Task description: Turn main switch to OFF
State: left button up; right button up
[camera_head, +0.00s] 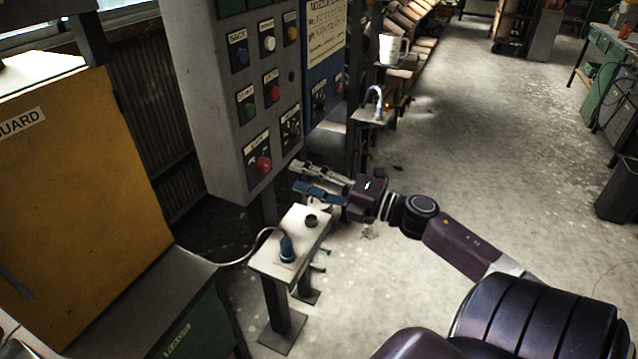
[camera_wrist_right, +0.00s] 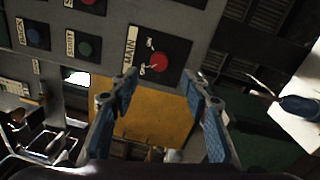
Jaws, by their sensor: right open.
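The main switch (camera_head: 263,163) is a red knob on a black plate at the low front corner of the grey control panel (camera_head: 213,145). In the right wrist view the red knob (camera_wrist_right: 159,62) sits beside the MAIN label, with ON and OFF marks. I cannot tell which mark it points to. My right gripper (camera_head: 298,177) is open and empty, to the right of the switch and apart from it. In the right wrist view its blue-padded fingers (camera_wrist_right: 160,80) are spread, with the knob just beyond the gap between their tips. My left gripper does not show clearly.
Other buttons, including a red one (camera_head: 271,88) and a green one (camera_head: 246,110), are above the switch. A small stand (camera_head: 270,259) with a blue plug (camera_head: 287,248) and cable is below my right gripper. A yellow guard (camera_head: 80,170) is at left. Open floor lies right.

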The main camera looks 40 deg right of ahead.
jog(key=shift+v, duration=1.95)
